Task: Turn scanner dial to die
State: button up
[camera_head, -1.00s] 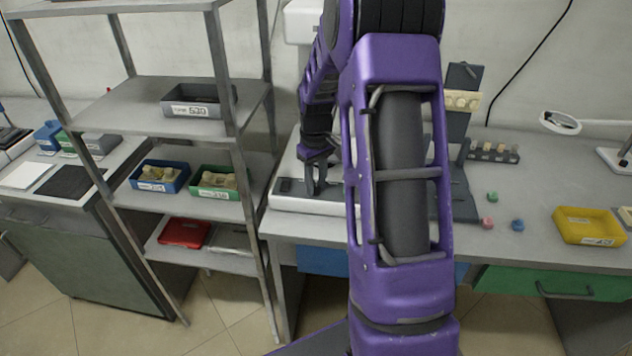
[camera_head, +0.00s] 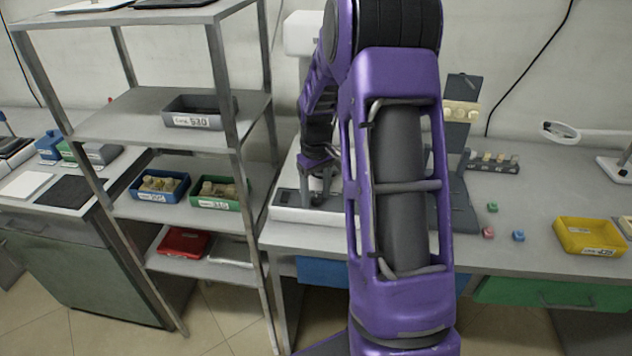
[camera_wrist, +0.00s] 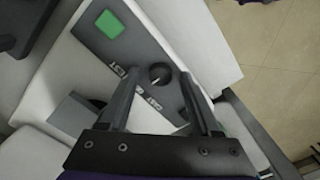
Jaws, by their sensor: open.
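The scanner (camera_head: 304,216) is a white machine with a grey front panel, standing on the bench behind my arm in the head view. In the wrist view its grey panel (camera_wrist: 140,62) carries a green square button (camera_wrist: 109,24) and a round black dial (camera_wrist: 160,75) with a light pointer mark. In the head view my gripper (camera_head: 318,190) is above the scanner's front, partly hidden.
A metal shelf rack (camera_head: 228,90) stands close left of the scanner, with a grey bin (camera_head: 195,122), a blue bin (camera_head: 152,197) and a green bin (camera_head: 222,205). Small coloured blocks and a yellow tray (camera_head: 588,250) lie on the bench at right.

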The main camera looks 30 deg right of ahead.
aim_at(316, 198)
notch_tip(316, 198, up, 17)
jog(key=p, duration=0.2)
jog(key=shift+r, duration=0.2)
dwell(0.4)
